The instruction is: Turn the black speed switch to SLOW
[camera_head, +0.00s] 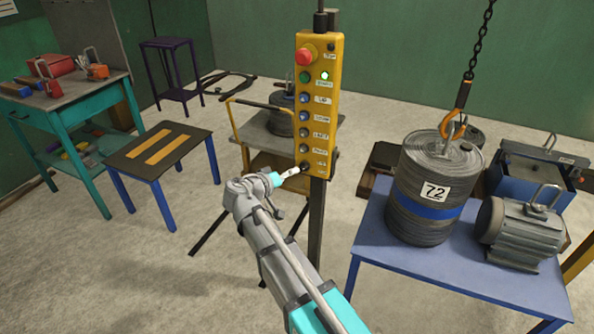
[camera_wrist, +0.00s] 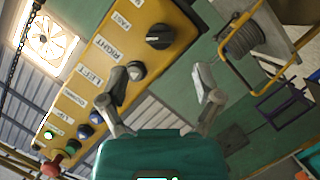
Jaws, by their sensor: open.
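The black speed switch (camera_wrist: 159,37) is a round knob with a raised grip at the end of the yellow control box (camera_head: 327,100). In the wrist view the box (camera_wrist: 85,92) runs diagonally, with a FAST label near the knob. I cannot tell the knob's setting for sure. My gripper (camera_wrist: 162,83) is open and empty, its fingers spread either side of the line to the knob and apart from it. In the head view my gripper (camera_head: 291,175) is at the box's lower end and partly hides the knob's area.
The box's red stop button (camera_head: 305,56) is at the top, with several push buttons below. A post stands behind the box. A low stool (camera_head: 160,148) stands left.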

